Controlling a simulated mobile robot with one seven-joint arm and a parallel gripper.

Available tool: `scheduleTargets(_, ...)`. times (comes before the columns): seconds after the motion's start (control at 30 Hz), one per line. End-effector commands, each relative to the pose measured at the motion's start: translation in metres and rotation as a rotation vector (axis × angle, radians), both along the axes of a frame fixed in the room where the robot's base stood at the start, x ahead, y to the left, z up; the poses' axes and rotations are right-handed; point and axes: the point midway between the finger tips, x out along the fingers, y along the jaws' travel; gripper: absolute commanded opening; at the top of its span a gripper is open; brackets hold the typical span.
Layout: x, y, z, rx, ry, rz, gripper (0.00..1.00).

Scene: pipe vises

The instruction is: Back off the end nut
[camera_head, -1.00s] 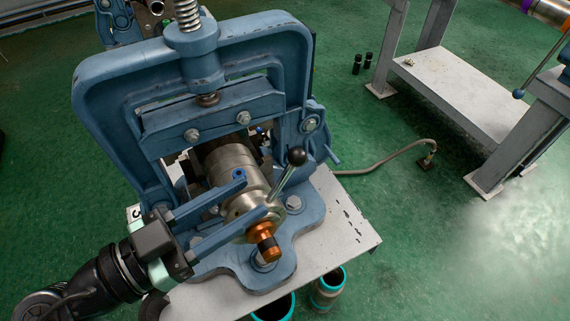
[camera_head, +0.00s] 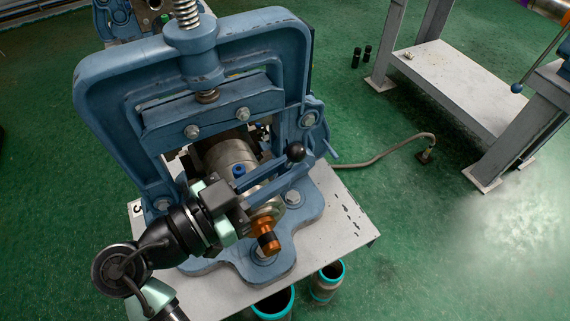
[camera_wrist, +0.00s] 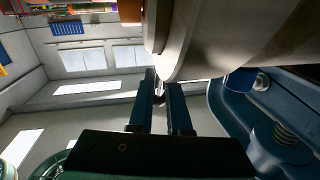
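A grey metal pipe assembly (camera_head: 228,154) sits in the blue pipe vise (camera_head: 290,60). An orange end piece with a dark band (camera_head: 267,236) sticks out at its front. A lever with a black ball knob (camera_head: 295,152) rises beside the pipe's front end; its rod is mostly hidden by my fingers. I cannot tell which part is the end nut. My gripper (camera_head: 299,166) reaches across the pipe's front, its two blue fingers close together just below the knob. In the wrist view, the fingers (camera_wrist: 161,80) have a thin silvery rod between their tips and look closed on it.
The vise stands on a pale plate (camera_head: 345,215). Teal-rimmed cylinders (camera_head: 327,281) stand below its front edge. A grey hose (camera_head: 385,154) runs right across the green floor. A grey bench frame (camera_head: 465,90) stands at the right, with open floor between.

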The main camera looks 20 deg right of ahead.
Motion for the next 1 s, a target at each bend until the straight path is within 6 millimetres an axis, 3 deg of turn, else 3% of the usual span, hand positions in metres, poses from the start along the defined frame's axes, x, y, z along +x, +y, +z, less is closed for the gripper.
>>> scheduleTargets(0.07, 0.0001, 0.0002, 0.0000, 0.000, 0.000, 0.000, 0.00)
scheduleTargets(1.0, -0.0001, 0.0004, -0.0001, 0.000, 0.000, 0.000, 0.00)
